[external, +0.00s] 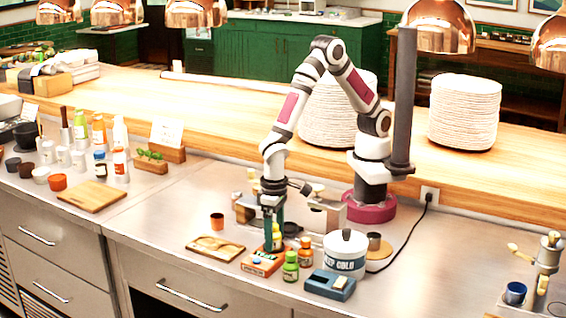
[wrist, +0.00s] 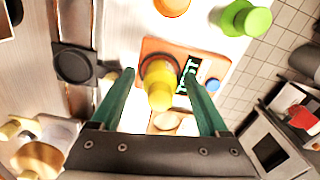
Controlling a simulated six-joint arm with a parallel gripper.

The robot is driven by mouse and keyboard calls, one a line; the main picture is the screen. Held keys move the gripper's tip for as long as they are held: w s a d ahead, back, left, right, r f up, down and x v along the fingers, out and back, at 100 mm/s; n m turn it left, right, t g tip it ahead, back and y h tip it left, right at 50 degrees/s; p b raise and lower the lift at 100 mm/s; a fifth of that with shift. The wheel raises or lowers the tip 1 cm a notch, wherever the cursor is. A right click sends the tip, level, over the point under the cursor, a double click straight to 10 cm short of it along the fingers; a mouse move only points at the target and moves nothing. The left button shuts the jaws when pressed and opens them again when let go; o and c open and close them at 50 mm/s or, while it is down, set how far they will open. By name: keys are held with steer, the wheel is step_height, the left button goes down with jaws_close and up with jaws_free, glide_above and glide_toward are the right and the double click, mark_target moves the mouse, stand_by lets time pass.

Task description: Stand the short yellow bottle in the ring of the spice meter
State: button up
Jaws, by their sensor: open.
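The spice meter is an orange box (external: 262,264) on the steel counter. In the wrist view the meter (wrist: 212,66) shows a dark display with green characters, a blue button and a dark ring (wrist: 146,72). The short yellow bottle (wrist: 161,92) appears upright on the meter with its base at the ring; its lower edge is partly hidden, so the exact seating is hard to tell. In the external view the bottle is mostly hidden by the fingers. My gripper (external: 273,246) points down over the meter. Its green fingers (wrist: 160,76) are open, one on each side of the bottle, with gaps.
A green bottle (external: 290,268) and an orange bottle (external: 305,252) stand close right of the meter. A blue-grey box (external: 330,285) and a white pot (external: 345,262) are further right. A wooden tray (external: 232,254) lies left.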

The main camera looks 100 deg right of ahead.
mark_target(275, 225)
step_height(275, 225, up, 12)
steer(key=shift+r, duration=0.1)
steer(key=s+d+r, duration=0.6)
steer(key=s+d, duration=0.2)
steer(key=d, duration=0.1)
steer(key=s+d+n+y, duration=0.1)
steer(key=s+d, duration=0.4)
steer(key=s, duration=0.7)
steer(key=shift+s+f+n+y, duration=0.25)
steer(key=shift+s+n+y, duration=0.05)
steer(key=shift+s+y, duration=0.1)
